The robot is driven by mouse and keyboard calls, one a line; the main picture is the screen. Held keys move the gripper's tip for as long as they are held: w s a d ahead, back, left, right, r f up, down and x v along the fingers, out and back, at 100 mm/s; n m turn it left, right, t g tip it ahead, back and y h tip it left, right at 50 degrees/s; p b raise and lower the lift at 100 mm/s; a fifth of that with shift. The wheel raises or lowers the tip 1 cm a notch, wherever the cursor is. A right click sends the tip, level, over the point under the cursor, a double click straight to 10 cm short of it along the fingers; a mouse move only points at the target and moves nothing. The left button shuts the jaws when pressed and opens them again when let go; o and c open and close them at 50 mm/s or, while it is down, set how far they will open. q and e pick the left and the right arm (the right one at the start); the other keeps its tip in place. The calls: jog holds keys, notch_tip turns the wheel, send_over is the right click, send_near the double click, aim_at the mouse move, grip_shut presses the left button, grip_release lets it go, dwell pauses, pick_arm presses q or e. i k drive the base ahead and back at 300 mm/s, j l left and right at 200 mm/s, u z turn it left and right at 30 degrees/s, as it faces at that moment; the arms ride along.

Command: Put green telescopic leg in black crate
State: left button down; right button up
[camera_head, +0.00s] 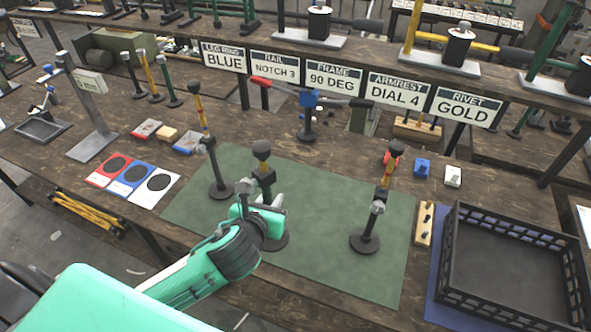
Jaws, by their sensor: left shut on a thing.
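The green telescopic leg (264,169) stands upright on the green mat (318,272), with a dark knob on top and a round dark base that is partly hidden. My left gripper (262,207) is shut on the leg's shaft, coming from the front left. The base appears to be on or just above the mat; I cannot tell which. The black crate (513,240) stands at the right on a blue mat (445,298); its visible floor is empty. My right gripper is out of view.
Legs with yellow upper tubes stand on the mat to the left (221,188) and right (364,241) of the green one. A wooden block (425,223) lies between mat and crate. Coloured cards (133,178) lie left. Signs (335,78) hang behind.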

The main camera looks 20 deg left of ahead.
aim_at(495, 272)
jog(key=z, duration=0.95)
jog(key=j, duration=0.1)
